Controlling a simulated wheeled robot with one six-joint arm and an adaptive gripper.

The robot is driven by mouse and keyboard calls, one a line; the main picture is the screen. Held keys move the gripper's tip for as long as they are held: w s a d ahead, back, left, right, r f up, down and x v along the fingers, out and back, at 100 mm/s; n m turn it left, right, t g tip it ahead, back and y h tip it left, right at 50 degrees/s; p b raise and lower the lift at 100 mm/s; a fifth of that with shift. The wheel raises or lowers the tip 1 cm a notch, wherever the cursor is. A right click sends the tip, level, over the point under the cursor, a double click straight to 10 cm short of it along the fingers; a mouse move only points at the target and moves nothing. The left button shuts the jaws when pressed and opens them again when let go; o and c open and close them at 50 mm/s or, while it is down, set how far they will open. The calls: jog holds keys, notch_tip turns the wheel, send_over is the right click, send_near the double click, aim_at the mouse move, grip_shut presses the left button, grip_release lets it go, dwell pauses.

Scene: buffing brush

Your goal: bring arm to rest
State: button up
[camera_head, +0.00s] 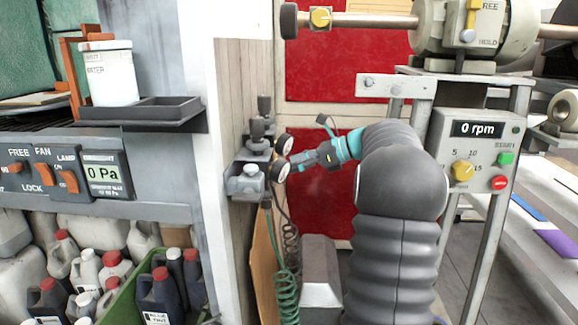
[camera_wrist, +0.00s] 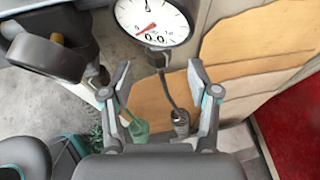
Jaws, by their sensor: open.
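My arm, in a dark ribbed sleeve, rises in the middle of the head view and bends left. My gripper (camera_head: 312,158) is at its end, close to the gauges on the white post. In the wrist view my gripper (camera_wrist: 163,92) shows two fingers spread apart with nothing between them. A white dial gauge (camera_wrist: 154,20) lies just beyond the fingertips. A second, dark round gauge (camera_wrist: 48,55) is at the upper left, seen edge-on. Whether a finger touches a gauge I cannot tell.
A grey regulator unit (camera_head: 250,178) with green coiled hose (camera_head: 286,285) hangs on the post. The buffing machine (camera_head: 465,30) and its control box (camera_head: 478,150) stand right of my arm. A grey shelf (camera_head: 150,112) holds a white cup (camera_head: 108,75) at left. Bottles (camera_head: 88,270) crowd below.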

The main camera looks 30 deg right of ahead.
dwell(0.5)
jog(key=s+a+f+n+g+h, duration=0.2)
jog(key=s+f+n+g+h, duration=0.2)
jog(key=s+f+n, duration=0.65)
jog(key=s+a+n+h, duration=0.5)
jog(key=s+a+n, duration=1.1)
jog(key=s+a, duration=0.6)
jog(key=shift+s+a+f+h, duration=0.25)
jog(key=shift+s+h, duration=0.15)
jog(key=shift+s, duration=0.05)
